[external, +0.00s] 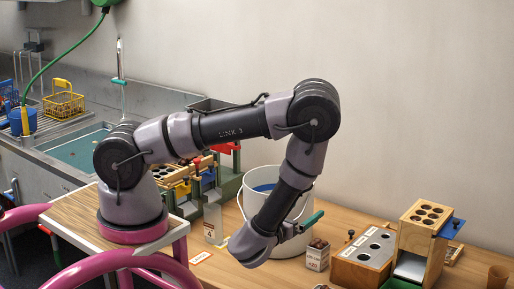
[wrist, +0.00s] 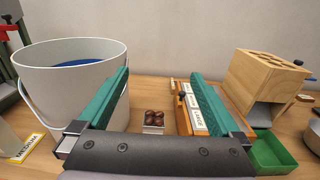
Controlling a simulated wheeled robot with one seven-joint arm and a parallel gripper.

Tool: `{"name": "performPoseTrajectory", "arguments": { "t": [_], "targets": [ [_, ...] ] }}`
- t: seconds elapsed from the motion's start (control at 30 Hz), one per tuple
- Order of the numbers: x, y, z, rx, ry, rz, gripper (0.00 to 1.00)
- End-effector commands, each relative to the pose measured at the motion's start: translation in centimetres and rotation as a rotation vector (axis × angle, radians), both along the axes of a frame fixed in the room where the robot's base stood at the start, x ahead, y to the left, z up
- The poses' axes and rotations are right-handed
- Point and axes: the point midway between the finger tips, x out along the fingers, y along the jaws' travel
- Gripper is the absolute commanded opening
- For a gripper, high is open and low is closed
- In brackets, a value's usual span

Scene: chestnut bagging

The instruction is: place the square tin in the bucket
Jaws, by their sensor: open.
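A small square tin (wrist: 153,129) holding several brown chestnuts stands on the table, seen between and beyond my open fingers in the wrist view. In the external view the tin (external: 317,262) appears as a small pale box with a printed label, right of the bucket. The white bucket (external: 231,224) with a wire handle and blue inside stands upright behind my forearm; in the wrist view the bucket (wrist: 70,92) is left of my left finger. My gripper (wrist: 158,76) is open and empty. In the external view one green finger of my gripper (external: 313,218) shows above the tin.
A wooden sorting block with holes (external: 362,258) lies right of the tin. A taller wooden stand (external: 425,225) with holes and a green tray (wrist: 272,153) are farther right. A clear container (external: 214,223) stands left of the bucket. A wall is behind the table.

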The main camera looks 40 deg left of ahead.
Motion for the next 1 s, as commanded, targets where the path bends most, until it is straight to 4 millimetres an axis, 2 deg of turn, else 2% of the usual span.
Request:
{"name": "performPoseTrajectory", "arguments": {
  "t": [0.03, 0.27, 0.33, 0.5, 0.73, 0.87, 1.0],
  "targets": [
    [0.0, 0.0, 1.1, -0.003, -0.002, 0.001, 1.0],
    [0.1, 0.1, 4.6, -0.005, -0.003, 0.011, 1.0],
    [1.6, 1.6, 4.8, -0.011, -0.025, 0.146, 1.0],
    [3.4, 4.9, 5.2, -0.035, -0.019, 0.446, 1.0],
    [4.0, 8.1, 4.1, -0.145, 0.119, 0.892, 1.0],
    [3.9, 7.8, 2.9, -0.275, 0.282, 1.128, 1.0],
    [4.5, 5.3, 2.0, -0.46, 0.497, 1.302, 1.0]
  ]
}}
